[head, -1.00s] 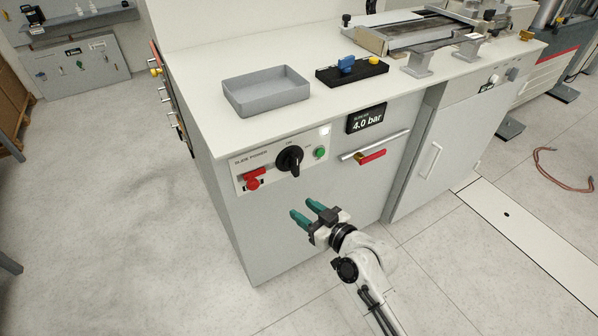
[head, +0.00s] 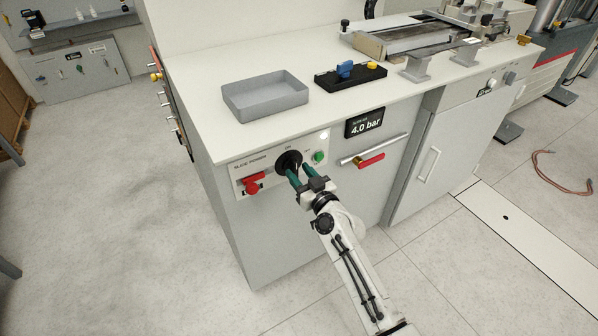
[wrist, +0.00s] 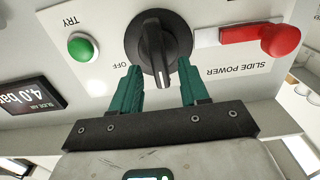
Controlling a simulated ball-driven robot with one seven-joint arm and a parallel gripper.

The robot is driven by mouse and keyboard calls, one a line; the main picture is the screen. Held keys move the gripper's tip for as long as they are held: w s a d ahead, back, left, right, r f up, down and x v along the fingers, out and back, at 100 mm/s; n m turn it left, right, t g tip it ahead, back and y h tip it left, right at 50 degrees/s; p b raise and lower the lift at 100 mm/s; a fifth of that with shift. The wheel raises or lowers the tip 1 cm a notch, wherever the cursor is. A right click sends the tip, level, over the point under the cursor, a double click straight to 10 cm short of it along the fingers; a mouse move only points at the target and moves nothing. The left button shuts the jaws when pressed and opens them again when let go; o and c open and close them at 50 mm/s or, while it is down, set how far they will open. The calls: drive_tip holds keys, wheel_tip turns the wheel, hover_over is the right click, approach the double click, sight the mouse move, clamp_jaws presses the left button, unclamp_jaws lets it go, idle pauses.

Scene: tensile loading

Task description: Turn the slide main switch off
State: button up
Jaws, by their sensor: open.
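The slide power switch is a black rotary knob (head: 287,160) on the front panel of the grey cabinet; it also fills the top middle of the wrist view (wrist: 150,30). Its raised bar has a white mark at the end nearest my gripper, and the printed word OFF stands to the left of that end in the wrist view. My gripper (head: 298,172) is open at the knob. In the wrist view its green fingers (wrist: 158,75) stand on both sides of the bar, with gaps visible. Whether either finger touches the knob's round base is unclear.
A red handle (head: 252,184) and a green button (head: 318,157) flank the knob closely. A pressure display reading 4.0 bar (head: 364,122) and a red-handled lever (head: 370,160) are further right. A grey tray (head: 265,100) is on top. Floor at left is clear.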

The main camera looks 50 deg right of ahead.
drive_tip(key=shift+w+d, duration=0.15)
drive_tip(key=shift+w, duration=0.3)
clamp_jaws()
